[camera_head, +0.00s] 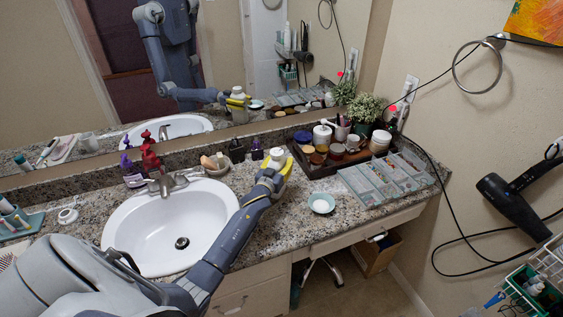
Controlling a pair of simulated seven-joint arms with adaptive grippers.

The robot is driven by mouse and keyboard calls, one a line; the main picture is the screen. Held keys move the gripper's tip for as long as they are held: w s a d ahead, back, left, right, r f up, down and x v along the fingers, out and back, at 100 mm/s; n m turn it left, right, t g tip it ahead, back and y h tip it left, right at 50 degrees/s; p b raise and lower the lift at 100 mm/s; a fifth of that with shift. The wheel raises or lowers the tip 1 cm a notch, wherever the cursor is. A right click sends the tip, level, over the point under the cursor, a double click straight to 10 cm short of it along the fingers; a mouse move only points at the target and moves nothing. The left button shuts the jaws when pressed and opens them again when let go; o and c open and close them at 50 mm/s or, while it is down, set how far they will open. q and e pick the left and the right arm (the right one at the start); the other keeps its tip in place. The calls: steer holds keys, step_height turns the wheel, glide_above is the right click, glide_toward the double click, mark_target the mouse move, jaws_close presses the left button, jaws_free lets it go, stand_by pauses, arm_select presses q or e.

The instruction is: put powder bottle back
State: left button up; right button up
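My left gripper (280,166), with yellow fingers, is over the counter right of the sink. A white bottle (277,153), which looks like the powder bottle, sits between the fingers with its pale top showing above them. The fingers appear shut on it and hide its lower part, so I cannot tell whether it touches the counter. Just right of the gripper is a dark tray (322,171) holding several jars and bottles. My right gripper is not in view.
A small bowl (321,203) stands on the counter, left of a clear compartment organizer (385,179). A plant (366,108) is behind the tray. The white sink (140,235) lies under my arm. Red and purple pump bottles stand behind it. The front counter right of the sink is mostly clear.

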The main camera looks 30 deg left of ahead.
arm_select(q)
steer(key=o, duration=0.3)
steer(key=shift+r, duration=0.1)
steer(key=s, duration=0.4)
steer(key=s+d, duration=0.1)
steer(key=s, duration=0.3)
steer(key=s+d, duration=0.1)
steer(key=s, duration=0.2)
steer(key=shift+s, duration=0.4)
steer(key=shift+d, duration=0.1)
